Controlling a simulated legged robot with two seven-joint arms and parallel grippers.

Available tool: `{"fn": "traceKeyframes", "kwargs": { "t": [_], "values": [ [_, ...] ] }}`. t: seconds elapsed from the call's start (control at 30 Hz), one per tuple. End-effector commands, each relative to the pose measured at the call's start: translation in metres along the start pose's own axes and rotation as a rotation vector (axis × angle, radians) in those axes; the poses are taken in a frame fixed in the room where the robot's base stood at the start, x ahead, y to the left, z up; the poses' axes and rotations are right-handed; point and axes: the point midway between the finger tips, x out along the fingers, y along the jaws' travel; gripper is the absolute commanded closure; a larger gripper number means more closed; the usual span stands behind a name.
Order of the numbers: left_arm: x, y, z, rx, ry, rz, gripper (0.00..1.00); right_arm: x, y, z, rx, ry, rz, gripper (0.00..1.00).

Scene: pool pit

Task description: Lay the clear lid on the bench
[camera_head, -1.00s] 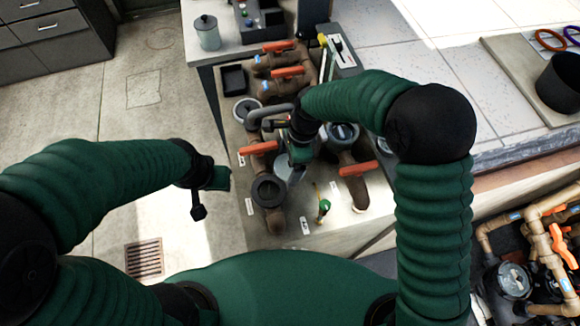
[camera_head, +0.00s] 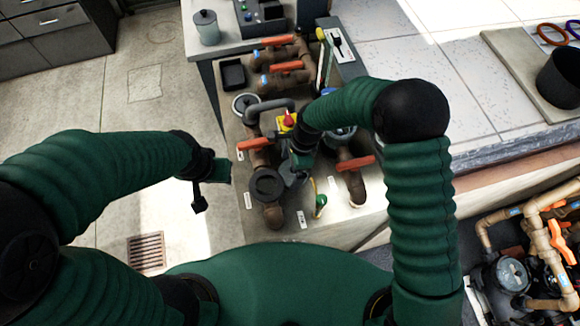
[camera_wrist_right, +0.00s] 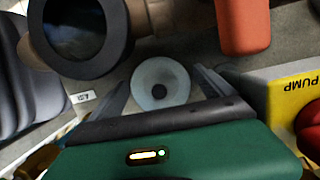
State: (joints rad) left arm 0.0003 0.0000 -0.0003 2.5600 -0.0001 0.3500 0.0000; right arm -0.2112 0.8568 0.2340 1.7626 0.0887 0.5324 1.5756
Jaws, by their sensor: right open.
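The clear lid (camera_wrist_right: 160,83), a pale translucent disc with a dark centre, appears to lie on the grey bench (camera_wrist_right: 125,75) in the right wrist view. My right gripper (camera_wrist_right: 160,92) is open, with one finger on each side of the lid; contact cannot be told. In the head view my right gripper (camera_head: 297,168) is low over the bench (camera_head: 285,222), beside a black-rimmed pot (camera_head: 266,186), and its arm hides the lid. The pot's open rim (camera_wrist_right: 120,50) is up and left of the lid in the wrist view. My left gripper (camera_head: 212,178) hangs away from the bench, its jaws unclear.
Orange valve handles (camera_head: 256,144) and brown pipes surround my right gripper. A yellow PUMP box (camera_wrist_right: 290,90) with a red knob is close on its right in the wrist view. A small green-and-yellow item (camera_head: 320,201) is on the bench near its front edge.

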Motion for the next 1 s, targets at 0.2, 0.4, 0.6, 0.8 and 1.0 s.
{"fn": "traceKeyframes", "kwargs": {
  "t": [0.2, 0.4, 0.6, 0.8, 1.0],
  "values": [
    [0.0, 0.0, 0.0, 0.001, 0.0, 0.0, 0.64, 0.0, 0.0, 0.001, 0.0, 0.002, 0.001, 0.07],
    [0.0, 0.0, 0.0, 0.001, 0.0, 0.0, 0.64, 0.0, 0.0, 0.001, 0.0, 0.004, 0.002, 0.07],
    [0.0, 0.0, 0.0, 0.0, 0.0, 0.0, 0.64, -0.001, 0.0, 0.001, 0.0, 0.003, 0.001, 0.07],
    [0.007, 0.0, 0.002, 0.001, 0.0, 0.0, 0.64, -0.033, -0.002, 0.001, -0.001, 0.003, -0.005, 0.07],
    [0.015, 0.0, 0.004, 0.001, 0.0, 0.0, 0.64, -0.085, -0.002, 0.002, 0.0, 0.003, -0.004, 0.07]
  ]
}}
